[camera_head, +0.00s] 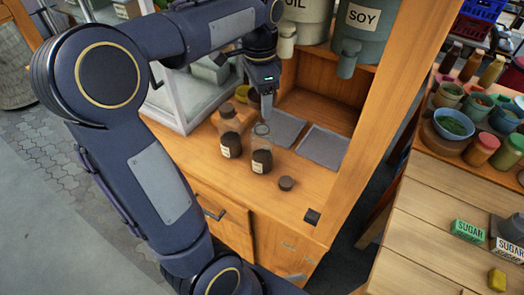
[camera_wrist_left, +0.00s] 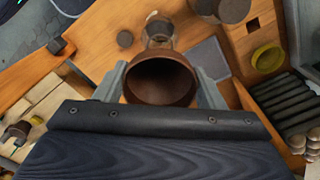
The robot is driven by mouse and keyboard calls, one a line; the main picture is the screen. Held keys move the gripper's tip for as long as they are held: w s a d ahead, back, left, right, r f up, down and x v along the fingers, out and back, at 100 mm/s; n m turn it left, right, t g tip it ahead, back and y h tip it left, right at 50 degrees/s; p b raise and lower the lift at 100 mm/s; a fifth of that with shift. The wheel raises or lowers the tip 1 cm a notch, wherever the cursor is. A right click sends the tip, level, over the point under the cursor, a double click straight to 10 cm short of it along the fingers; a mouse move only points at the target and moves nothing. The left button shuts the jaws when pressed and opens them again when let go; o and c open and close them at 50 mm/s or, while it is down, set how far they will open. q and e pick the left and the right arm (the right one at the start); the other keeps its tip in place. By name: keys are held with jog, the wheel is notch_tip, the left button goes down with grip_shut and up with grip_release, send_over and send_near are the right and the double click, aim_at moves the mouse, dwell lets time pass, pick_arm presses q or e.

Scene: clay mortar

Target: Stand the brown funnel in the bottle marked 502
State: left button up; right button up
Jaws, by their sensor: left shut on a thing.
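The brown funnel (camera_wrist_left: 160,82) is held between the two fingers of my left gripper (camera_wrist_left: 168,85), its wide mouth facing the left wrist camera. In the head view my left gripper (camera_head: 266,108) is over the counter, just above an open glass bottle (camera_head: 262,158) with dark contents and a pale label; the funnel is not clearly made out there. In the wrist view that bottle (camera_wrist_left: 158,28) shows just beyond the funnel, partly hidden by it. A similar bottle (camera_head: 230,140) with a brown top stands to its left. The label numbers are too small to read. My right gripper is out of view.
A dark round cap (camera_head: 286,183) lies on the counter in front of the open bottle. Two grey flat mats (camera_head: 324,147) lie to the right. A yellow bowl (camera_wrist_left: 267,57) is near the bottles. The cabinet post (camera_head: 380,110) bounds the right side.

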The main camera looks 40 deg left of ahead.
pick_arm(q)
jog(key=shift+f, duration=0.15)
jog(key=shift+f+b, duration=0.55)
jog(key=shift+f, duration=0.25)
jog(key=shift+f, duration=0.15)
jog(key=shift+f+b, duration=0.3)
jog(key=shift+f, duration=0.15)
jog(key=o, duration=1.1)
jog(key=shift+c, duration=0.2)
notch_tip(320, 180, up, 8)
jog(key=shift+f+p, duration=0.1)
jog(key=shift+p, duration=0.3)
